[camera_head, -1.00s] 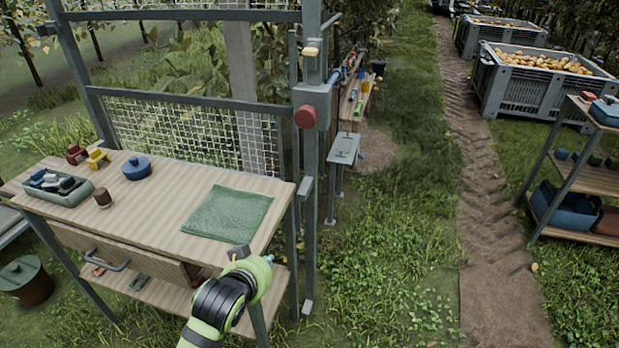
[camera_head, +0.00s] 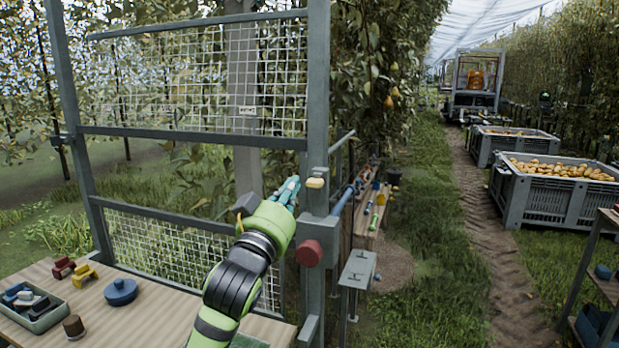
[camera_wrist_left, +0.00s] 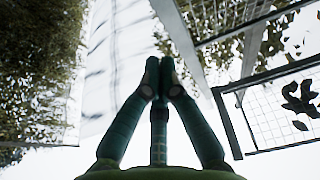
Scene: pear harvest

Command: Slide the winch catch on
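A grey post (camera_head: 319,120) carries a small yellow piece (camera_head: 316,183), which may be the winch catch. Just below it a grey box (camera_head: 318,232) has a round red knob (camera_head: 309,253) on its front. My left gripper (camera_head: 291,186) is raised just left of the yellow piece, its fingers pointing up. A small gap seems to lie between them. In the left wrist view its fingertips (camera_wrist_left: 162,78) meet, with nothing visible between them. The yellow piece is not recognisable in that view. My right gripper is not in view.
A wooden table (camera_head: 140,325) at lower left holds a tray (camera_head: 40,318) of small parts, a blue lidded pot (camera_head: 121,291) and a brown cup (camera_head: 73,326). A wire mesh frame (camera_head: 185,85) stands behind my arm.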

